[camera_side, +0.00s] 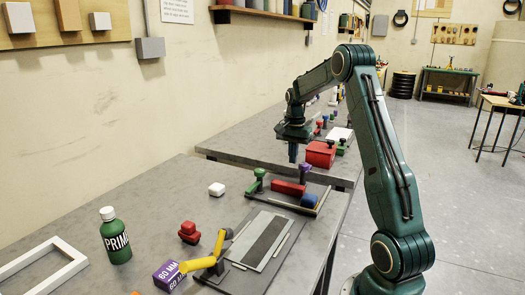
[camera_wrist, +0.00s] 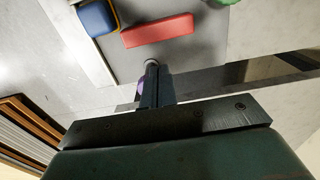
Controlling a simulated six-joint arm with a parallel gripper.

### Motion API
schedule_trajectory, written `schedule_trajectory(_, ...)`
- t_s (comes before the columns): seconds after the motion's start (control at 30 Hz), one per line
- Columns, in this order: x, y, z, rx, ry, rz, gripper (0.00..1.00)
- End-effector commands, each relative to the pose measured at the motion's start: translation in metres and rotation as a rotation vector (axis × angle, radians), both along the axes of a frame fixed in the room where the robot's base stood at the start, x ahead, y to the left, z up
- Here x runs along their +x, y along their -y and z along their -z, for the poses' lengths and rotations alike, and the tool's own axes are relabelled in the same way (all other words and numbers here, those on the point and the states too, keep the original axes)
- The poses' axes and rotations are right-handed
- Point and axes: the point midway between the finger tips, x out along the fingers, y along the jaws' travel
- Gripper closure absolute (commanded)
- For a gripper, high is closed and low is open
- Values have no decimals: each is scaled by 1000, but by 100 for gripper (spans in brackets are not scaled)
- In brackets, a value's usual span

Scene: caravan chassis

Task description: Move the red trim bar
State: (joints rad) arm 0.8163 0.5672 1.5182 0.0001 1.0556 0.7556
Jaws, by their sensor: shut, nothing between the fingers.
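The red trim bar (camera_side: 288,187) lies on a grey board (camera_side: 268,196) on the near bench, between a green clamp-like piece (camera_side: 256,183) and a blue block (camera_side: 309,200). In the wrist view the red trim bar (camera_wrist: 157,31) lies flat, slightly tilted, beyond my fingertips, with the blue block (camera_wrist: 99,17) to its left. My gripper (camera_side: 293,158) hangs pointing down above and behind the bar, apart from it. In the wrist view my gripper (camera_wrist: 152,66) is shut and empty. Its fingers partly hide a purple piece (camera_wrist: 141,88).
A purple-topped post (camera_side: 305,172) stands close beside the bar. A red box (camera_side: 320,154) sits behind on the far bench. A yellow clamp (camera_side: 207,255), a green bottle (camera_side: 115,236) and a white frame (camera_side: 40,270) occupy the front.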

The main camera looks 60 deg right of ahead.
Motion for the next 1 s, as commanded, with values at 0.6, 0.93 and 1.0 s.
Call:
schedule_trajectory(0.6,0,-1,77,1,-2,-2,100)
schedule_trajectory(0.93,0,-1,91,0,-1,-2,100)
schedule_trajectory(1.0,0,-1,91,0,-1,-2,100)
